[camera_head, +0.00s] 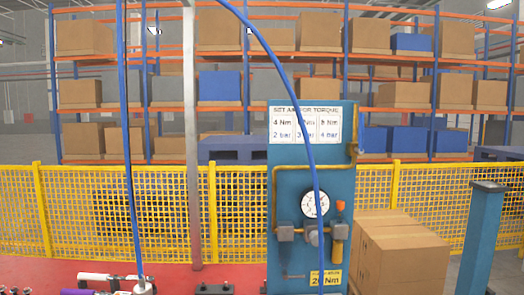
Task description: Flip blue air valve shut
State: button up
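A blue air panel (285,190) stands right of centre, with a sign (310,125) at its top listing torque and bar settings. A round white gauge (315,204) sits mid-panel above a row of grey fittings (284,232). A yellow pipe (274,205) runs up and across the panel to a small fitting (356,150) at its right edge. A blue hose (303,130) crosses in front of the panel. My gripper is not in view.
Stacked cardboard boxes (398,255) stand right of the panel, then a blue post (481,235). Tools, including a white-and-purple one (105,281), lie at lower left. Another blue hose (128,140) hangs at left. A yellow mesh fence (110,210) and racks (200,105) stand behind.

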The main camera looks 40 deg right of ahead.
aim_at(359, 150)
jog(key=z, duration=0.65)
jog(key=i, duration=0.35)
jog(key=z, duration=1.3)
